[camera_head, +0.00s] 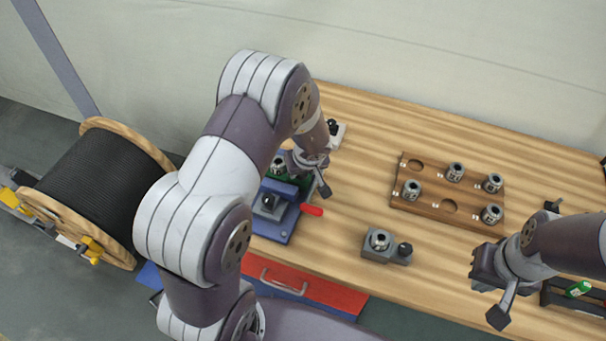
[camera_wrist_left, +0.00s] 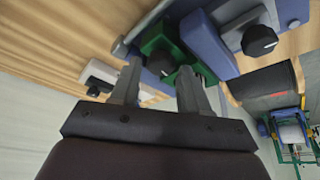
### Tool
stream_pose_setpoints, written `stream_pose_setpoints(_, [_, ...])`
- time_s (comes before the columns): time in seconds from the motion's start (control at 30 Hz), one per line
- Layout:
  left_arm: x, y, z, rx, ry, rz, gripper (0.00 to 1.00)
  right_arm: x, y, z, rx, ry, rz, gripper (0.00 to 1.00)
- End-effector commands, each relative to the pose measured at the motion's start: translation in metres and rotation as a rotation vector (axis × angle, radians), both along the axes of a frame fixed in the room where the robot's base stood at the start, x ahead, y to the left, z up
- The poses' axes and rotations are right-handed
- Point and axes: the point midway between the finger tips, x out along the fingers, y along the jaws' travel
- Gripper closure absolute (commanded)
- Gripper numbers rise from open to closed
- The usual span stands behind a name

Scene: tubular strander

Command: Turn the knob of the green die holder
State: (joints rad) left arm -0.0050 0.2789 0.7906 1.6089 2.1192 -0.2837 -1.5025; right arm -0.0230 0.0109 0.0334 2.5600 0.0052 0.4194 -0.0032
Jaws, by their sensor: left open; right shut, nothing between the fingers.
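The green die holder (camera_head: 275,181) stands behind the blue fixture, with a metal die (camera_head: 278,166) in it. My left forearm and gripper hide much of it in the head view. My left gripper (camera_head: 299,165) is right beside it. In the left wrist view the green holder (camera_wrist_left: 155,39) shows with its black knob (camera_wrist_left: 161,62). My left gripper (camera_wrist_left: 160,68) is open there, with the knob between its fingertips in the picture. I cannot tell whether either finger touches it. My right gripper (camera_head: 476,273) is shut and empty, above the table's right front part.
The blue fixture (camera_head: 270,225) has a black knob and a red handle (camera_head: 312,210) close to my left gripper. A white holder (camera_head: 338,133) stands behind it. A grey holder (camera_head: 385,256) and a wooden rack (camera_head: 425,204) with several dies sit to the right. Bare table lies between.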

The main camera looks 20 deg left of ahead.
Motion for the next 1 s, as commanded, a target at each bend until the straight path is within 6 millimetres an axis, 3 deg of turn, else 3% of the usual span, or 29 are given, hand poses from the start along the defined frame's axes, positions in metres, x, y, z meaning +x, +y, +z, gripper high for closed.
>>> stream_pose_setpoints(0.13, [0.004, 0.003, -0.012, 0.0, 0.0, 0.0, 0.54, 0.0, 0.0, -0.004, 0.0, -0.001, 0.0, 1.0])
stream_pose_setpoints(0.43, [0.005, 0.004, -0.014, -0.001, -0.001, 0.0, 0.54, 0.0, 0.0, -0.004, 0.0, 0.0, 0.0, 1.0])
stream_pose_setpoints(0.47, [0.005, 0.004, -0.014, -0.001, -0.001, 0.0, 0.58, 0.0, 0.0, -0.004, 0.0, 0.0, 0.0, 1.0])
stream_pose_setpoints(0.57, [0.005, 0.004, -0.013, -0.001, -0.001, 0.0, 0.9, 0.0, 0.0, -0.004, 0.0, 0.0, 0.0, 1.0])
stream_pose_setpoints(0.6, [0.005, 0.004, -0.013, -0.001, -0.001, 0.0, 0.96, 0.0, 0.0, -0.004, 0.0, 0.0, 0.0, 1.0])
stream_pose_setpoints(0.83, [0.005, 0.004, -0.012, 0.0, 0.0, 0.012, 0.96, 0.0, 0.0, 0.0, 0.0, 0.0, 0.0, 1.0])
stream_pose_setpoints(1.0, [0.005, 0.002, -0.009, 0.0, 0.001, 0.067, 0.96, 0.0, 0.0, 0.013, 0.0, 0.0, 0.0, 1.0])
